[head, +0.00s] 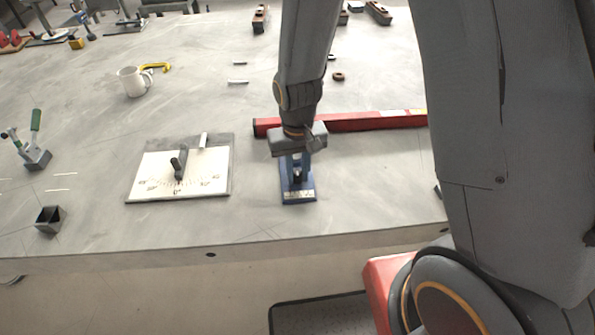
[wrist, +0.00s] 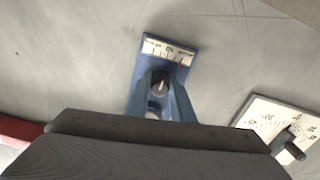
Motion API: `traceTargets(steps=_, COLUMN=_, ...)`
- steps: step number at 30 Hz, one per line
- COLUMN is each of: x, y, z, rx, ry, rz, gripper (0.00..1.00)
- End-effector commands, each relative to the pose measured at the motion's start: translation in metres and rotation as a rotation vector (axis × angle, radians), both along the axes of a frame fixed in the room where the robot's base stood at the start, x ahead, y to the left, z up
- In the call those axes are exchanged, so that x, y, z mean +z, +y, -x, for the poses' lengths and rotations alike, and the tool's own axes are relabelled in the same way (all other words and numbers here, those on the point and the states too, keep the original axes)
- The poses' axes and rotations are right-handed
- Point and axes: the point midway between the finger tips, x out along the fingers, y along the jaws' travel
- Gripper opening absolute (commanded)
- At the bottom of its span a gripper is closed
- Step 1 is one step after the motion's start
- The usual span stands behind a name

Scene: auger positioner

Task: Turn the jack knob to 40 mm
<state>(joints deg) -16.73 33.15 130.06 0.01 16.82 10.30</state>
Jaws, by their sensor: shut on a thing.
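The jack is a small blue block (head: 298,197) on the table, right of the white dial board in the head view. Its pale scale plate (wrist: 168,49) carries dark marks in the wrist view; the number on it is too small to read surely. The dark round knob (wrist: 160,86) with a light pointer line sits between my fingers. My gripper (head: 297,176) points down over the jack and is shut on the knob; it also shows in the wrist view (wrist: 161,94). The knob is partly hidden by the fingers.
A red bar (head: 370,121) lies behind the jack. A white dial board (head: 215,190) with a dark lever is left of it. A white mug (head: 131,82), a green-handled clamp (head: 37,150) and a dark open box (head: 49,219) stand farther left. The table's front edge is near.

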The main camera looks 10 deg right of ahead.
Motion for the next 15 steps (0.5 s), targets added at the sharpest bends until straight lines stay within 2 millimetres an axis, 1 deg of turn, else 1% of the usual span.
traceTargets(steps=6, x=0.0011, y=-0.0004, z=-0.0008, rx=0.034, ry=-0.001, rz=0.000, gripper=0.00)
traceTargets(steps=15, x=0.0011, y=-0.0003, z=-0.0010, rx=0.036, ry=-0.002, rz=0.000, gripper=0.00)
